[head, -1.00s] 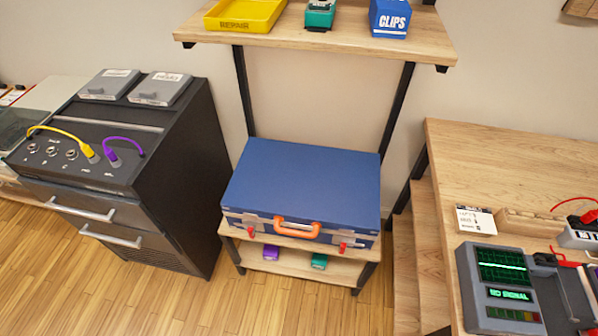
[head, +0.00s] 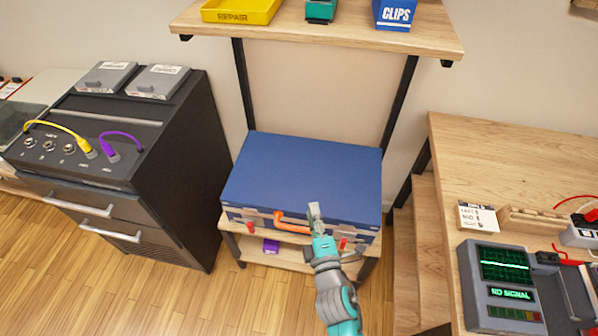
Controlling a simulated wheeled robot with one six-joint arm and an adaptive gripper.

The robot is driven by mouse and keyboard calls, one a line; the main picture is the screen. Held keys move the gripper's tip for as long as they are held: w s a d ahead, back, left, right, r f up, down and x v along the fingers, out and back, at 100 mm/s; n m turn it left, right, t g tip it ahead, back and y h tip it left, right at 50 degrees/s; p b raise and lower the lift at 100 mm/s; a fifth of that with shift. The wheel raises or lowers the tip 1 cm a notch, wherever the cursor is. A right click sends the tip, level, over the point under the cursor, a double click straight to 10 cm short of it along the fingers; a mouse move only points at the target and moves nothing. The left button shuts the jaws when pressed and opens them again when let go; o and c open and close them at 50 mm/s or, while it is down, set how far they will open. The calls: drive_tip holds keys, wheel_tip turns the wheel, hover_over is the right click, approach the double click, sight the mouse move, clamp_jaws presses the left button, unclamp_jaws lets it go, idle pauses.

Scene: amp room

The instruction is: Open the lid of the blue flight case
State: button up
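The blue flight case (head: 300,178) lies flat on a low wooden shelf in the middle of the head view, with its lid closed. Its front edge faces me, with an orange handle (head: 290,223) and two red latches, one at the left (head: 250,227) and one at the right (head: 341,243). My gripper (head: 315,213) appears at the front edge of the case, over the right part of the handle in the picture. It hides that part of the handle. Whether it touches the case, and whether its fingers are open, I cannot tell.
A dark drawer cabinet (head: 175,160) with cables stands at the left. A shelf board (head: 330,35) with a yellow tray (head: 240,10) and a blue clips box (head: 393,14) hangs above the case. A wooden workbench (head: 510,160) is at the right. A purple item (head: 271,246) sits on the lower shelf.

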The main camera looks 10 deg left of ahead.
drive_tip(key=w+a+r+n, duration=0.1)
drive_tip(key=w+a, duration=0.5)
drive_tip(key=w, duration=0.6)
drive_tip(key=shift+r, duration=0.25)
drive_tip(key=shift+w, duration=0.1)
clamp_jaws()
drive_tip(key=c, duration=0.5)
unclamp_jaws()
drive_tip(key=shift+c, duration=0.2)
drive_tip(key=o, duration=0.5)
drive_tip(key=shift+o, duration=0.2)
drive_tip(key=shift+d, duration=0.1)
